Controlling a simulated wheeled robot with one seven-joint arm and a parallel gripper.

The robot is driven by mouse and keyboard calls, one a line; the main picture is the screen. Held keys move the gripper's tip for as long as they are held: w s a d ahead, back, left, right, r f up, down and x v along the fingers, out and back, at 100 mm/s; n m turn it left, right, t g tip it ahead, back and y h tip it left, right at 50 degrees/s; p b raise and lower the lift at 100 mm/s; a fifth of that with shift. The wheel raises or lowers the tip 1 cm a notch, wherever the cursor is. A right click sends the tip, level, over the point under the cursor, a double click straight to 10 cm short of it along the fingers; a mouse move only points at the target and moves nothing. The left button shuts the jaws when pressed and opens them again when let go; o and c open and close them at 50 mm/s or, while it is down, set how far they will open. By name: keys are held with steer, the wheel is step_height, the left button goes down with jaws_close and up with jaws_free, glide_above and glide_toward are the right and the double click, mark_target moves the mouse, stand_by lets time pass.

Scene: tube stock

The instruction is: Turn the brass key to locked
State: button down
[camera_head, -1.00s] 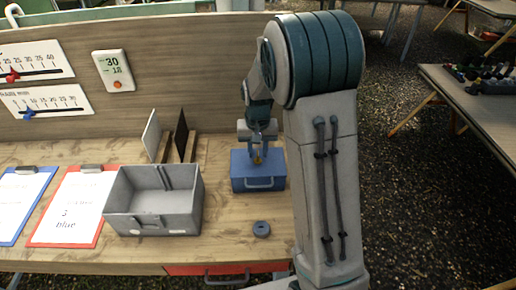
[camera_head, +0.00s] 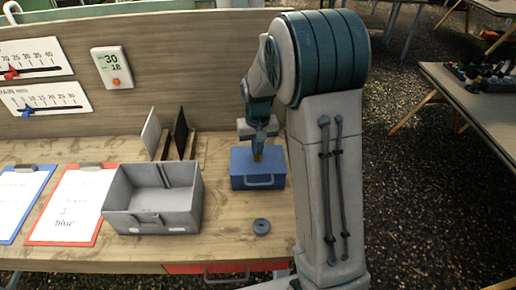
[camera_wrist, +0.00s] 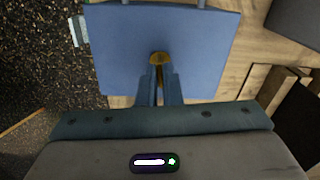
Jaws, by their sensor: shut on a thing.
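The brass key (camera_wrist: 160,58) stands on top of the blue box (camera_wrist: 205,55), near the middle of its lid. In the head view the blue box (camera_head: 258,182) sits on the wooden bench with a handle on its front. My gripper (camera_wrist: 160,76) points down at the lid and is shut on the key's head; in the head view it also shows (camera_head: 257,155) over the box. The fingers hide part of the key, and I cannot read any lock marks beside it.
A grey open bin (camera_head: 185,215) stands left of the box. A dark ring (camera_head: 261,227) lies in front of it. Two upright panels, one white (camera_head: 151,134) and one black (camera_head: 180,134), stand behind the bin. Clipboards (camera_head: 72,205) lie at left.

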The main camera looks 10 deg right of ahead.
steer(key=n+b, duration=0.1)
steer(key=n, duration=0.3)
steer(key=shift+b, duration=0.3)
steer(key=n, duration=0.4)
steer(key=shift+b, duration=0.35)
steer(key=n, duration=0.4)
steer(key=shift+n, duration=2.1)
steer(key=c, duration=1.6)
jaws_free()
step_height(320, 180, up, 14)
